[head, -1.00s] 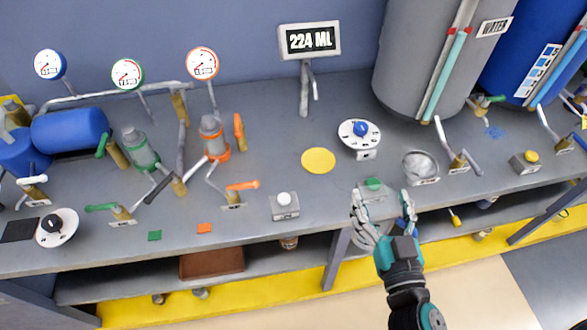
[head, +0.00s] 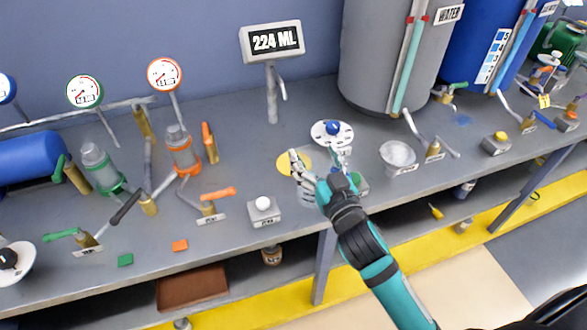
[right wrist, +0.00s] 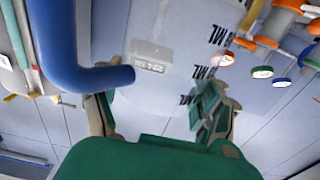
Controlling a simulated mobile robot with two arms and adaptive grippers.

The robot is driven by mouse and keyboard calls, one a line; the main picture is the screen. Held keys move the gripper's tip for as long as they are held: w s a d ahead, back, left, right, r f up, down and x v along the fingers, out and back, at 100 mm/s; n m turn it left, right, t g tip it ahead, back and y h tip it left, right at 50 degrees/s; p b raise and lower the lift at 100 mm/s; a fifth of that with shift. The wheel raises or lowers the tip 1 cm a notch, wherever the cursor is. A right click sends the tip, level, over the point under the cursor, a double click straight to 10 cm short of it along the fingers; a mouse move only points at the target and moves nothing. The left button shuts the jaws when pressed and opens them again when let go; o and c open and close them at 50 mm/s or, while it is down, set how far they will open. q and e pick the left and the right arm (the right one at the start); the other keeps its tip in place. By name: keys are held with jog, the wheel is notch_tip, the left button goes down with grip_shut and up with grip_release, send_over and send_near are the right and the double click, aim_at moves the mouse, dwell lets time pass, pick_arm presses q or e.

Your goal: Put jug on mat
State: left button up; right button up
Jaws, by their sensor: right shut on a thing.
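The jug (right wrist: 150,98) is clear, with dark ML lettering and a thick blue handle, and fills much of the right wrist view. My right gripper (right wrist: 160,112) is shut on the jug. In the head view my right gripper (head: 318,168) is over the bench, at the right edge of the round yellow mat (head: 287,161). The jug's clear body is hard to make out there, and the hand covers part of the mat. I cannot tell whether the jug touches the bench. My left gripper is out of view.
A white dial with a blue knob (head: 332,132) stands just behind the hand. A button box (head: 264,211) is at the front left, and a round grey strainer (head: 397,154) is to the right. The grey tank (head: 385,60) stands behind.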

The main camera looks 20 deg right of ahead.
jog(key=w+f+p, duration=0.1)
jog(key=w+f, duration=0.1)
jog(key=w, duration=0.6)
jog(key=w+f, duration=0.3)
jog(key=w, duration=0.5)
jog(key=shift+w+d+p, duration=0.25)
jog(key=shift+w+p, duration=0.1)
jog(key=shift+f, duration=0.1)
jog(key=o, duration=1.6)
jog(key=s+b, duration=0.1)
jog(key=s, duration=1.1)
jog(key=shift+d, duration=0.2)
